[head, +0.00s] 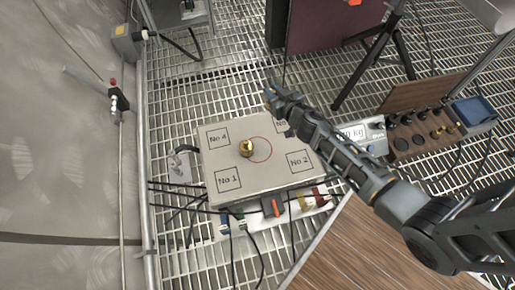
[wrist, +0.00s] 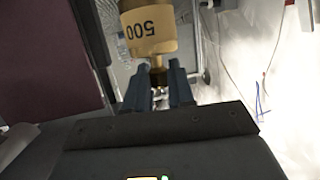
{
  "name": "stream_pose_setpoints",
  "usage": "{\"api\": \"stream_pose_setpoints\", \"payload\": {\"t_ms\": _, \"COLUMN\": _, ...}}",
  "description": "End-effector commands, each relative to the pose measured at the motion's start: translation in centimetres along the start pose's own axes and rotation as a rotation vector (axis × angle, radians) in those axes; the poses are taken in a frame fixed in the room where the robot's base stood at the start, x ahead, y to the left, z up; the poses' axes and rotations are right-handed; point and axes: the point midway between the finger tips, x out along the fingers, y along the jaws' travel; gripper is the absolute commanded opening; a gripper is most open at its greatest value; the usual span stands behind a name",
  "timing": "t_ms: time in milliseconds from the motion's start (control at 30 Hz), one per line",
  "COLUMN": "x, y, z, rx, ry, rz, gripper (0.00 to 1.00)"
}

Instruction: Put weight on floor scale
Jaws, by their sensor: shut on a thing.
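The floor scale (head: 270,178) is a pale square platform with corner labels such as No 1, No 2 and No 4, and a red circle in its middle. A small brass weight (head: 246,149) stands on it at the left of the circle. My gripper (head: 269,94) is over the far edge of the scale in the head view. In the wrist view my gripper (wrist: 160,78) is shut on the narrow neck of a brass weight (wrist: 148,36) marked 500. In the head view that held weight is barely visible at the fingertips.
A wooden weight rack (head: 425,132) with several weights stands at the right, beside a display (head: 357,136) reading in kg. Black cables (head: 255,245) run near the scale's front. A tripod (head: 385,55) stands on the grating behind.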

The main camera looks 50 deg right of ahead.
Motion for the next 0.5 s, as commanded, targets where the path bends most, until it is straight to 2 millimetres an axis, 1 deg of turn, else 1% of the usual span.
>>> {"api": "stream_pose_setpoints", "payload": {"t_ms": 200, "x": 0.0, "y": 1.4, "z": 0.7, "rx": 0.007, "ry": 0.003, "rz": 0.014, "gripper": 0.0}}
{"api": "stream_pose_setpoints", "payload": {"t_ms": 500, "x": -0.1, "y": 3.0, "z": 1.9, "rx": 0.01, "ry": 0.001, "rz": 0.022, "gripper": 0.0}}
